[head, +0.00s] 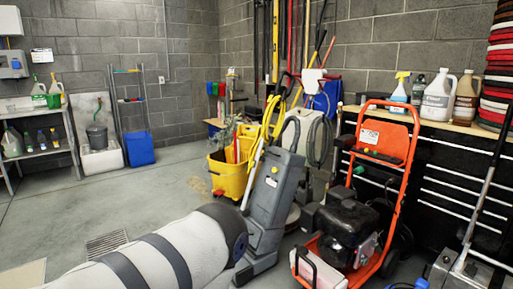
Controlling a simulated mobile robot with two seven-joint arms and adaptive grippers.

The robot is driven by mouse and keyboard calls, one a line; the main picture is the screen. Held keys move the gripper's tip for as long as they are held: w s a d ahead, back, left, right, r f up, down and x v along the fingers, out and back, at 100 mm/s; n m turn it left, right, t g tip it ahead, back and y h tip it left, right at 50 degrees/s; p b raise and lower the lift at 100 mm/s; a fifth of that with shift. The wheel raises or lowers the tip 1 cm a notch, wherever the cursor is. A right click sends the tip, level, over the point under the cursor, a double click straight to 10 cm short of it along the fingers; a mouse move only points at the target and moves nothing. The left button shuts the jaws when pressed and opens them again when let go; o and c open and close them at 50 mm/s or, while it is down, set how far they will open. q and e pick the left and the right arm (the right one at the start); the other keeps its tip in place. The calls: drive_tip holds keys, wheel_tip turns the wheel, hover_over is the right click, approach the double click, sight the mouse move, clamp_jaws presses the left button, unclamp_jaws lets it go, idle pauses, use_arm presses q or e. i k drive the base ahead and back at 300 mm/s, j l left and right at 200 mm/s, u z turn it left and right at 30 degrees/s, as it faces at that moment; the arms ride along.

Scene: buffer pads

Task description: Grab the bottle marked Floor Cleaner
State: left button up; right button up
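No label is readable as Floor Cleaner at this size. On the right workbench stand a spray bottle with a yellow head (400,90), a small grey-green bottle (418,90), a whitish jug with a label (438,96) and a brown jug (466,98), all upright. A thick white arm link with dark bands, mine, enters from the lower left. Neither gripper shows.
An orange pressure washer (385,145) stands before the wooden-topped workbench (455,127). A grey floor machine (268,195) and a yellow mop bucket (228,177) stand in the middle. Red and black pads (498,75) are stacked at far right. The left floor is largely clear.

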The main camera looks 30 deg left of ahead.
sight(29, 143)
drive_tip(key=i+j+u, duration=0.25)
drive_tip(key=j+u, duration=0.25)
drive_tip(key=j, duration=0.25)
drive_tip(key=i+j+u, duration=0.45)
drive_tip(key=j, duration=0.2)
drive_tip(key=i+j+u, duration=0.35)
drive_tip(key=j+u, duration=0.15)
drive_tip(key=i+j+u, duration=0.45)
drive_tip(key=i+u, duration=0.5)
drive_tip(key=i, duration=5.1)
drive_tip(key=i+j+z, duration=0.1)
drive_tip(key=i, duration=0.35)
drive_tip(key=i+j, duration=0.15)
drive_tip(key=i, duration=0.35)
drive_tip(key=k+j, duration=0.1)
drive_tip(key=j, duration=0.7)
drive_tip(key=k+z, duration=0.05)
